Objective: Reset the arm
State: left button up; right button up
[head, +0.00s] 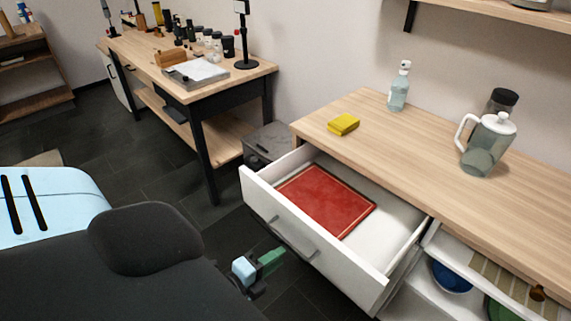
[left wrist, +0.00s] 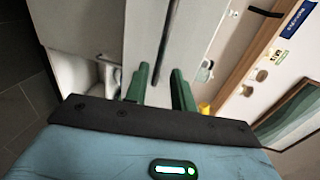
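My left gripper (head: 276,258), with green fingers, is low in the head view, in front of the open white drawer (head: 376,287). In the left wrist view its two fingers (left wrist: 160,88) stand apart with nothing seen held between them. A dark bar, apparently the drawer handle (left wrist: 168,45), shows beyond the fingers; I cannot tell the exact gap to it. In the head view the handle (head: 292,238) is on the drawer front. A red flat book-like item (head: 325,200) lies in the drawer. My right gripper is not in view.
The wooden counter (head: 400,145) holds a yellow sponge (head: 343,124), a spray bottle (head: 399,88) and a pitcher (head: 489,145). An open lower compartment with a blue bowl (head: 452,277) is at right. A workbench (head: 140,60) stands at back left. Dark floor lies between.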

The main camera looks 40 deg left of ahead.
pick_arm(q)
jog(key=shift+s+r, duration=0.2)
jog(key=shift+s, duration=0.4)
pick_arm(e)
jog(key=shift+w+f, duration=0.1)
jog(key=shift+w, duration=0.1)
pick_arm(q)
jog(key=s+d+f+n+g+p, duration=0.2)
jog(key=s+d+n+g+p, duration=0.1)
jog(key=s+n, duration=0.5)
jog(key=s+d+f+n+g+p, duration=0.3)
jog(key=s+d+n+p, duration=0.2)
jog(key=s+n, duration=0.4)
jog(key=shift+s+d+f+g+h, duration=0.2)
jog(key=shift+s+d+g+h, duration=0.25)
jog(key=shift+s, duration=0.5)
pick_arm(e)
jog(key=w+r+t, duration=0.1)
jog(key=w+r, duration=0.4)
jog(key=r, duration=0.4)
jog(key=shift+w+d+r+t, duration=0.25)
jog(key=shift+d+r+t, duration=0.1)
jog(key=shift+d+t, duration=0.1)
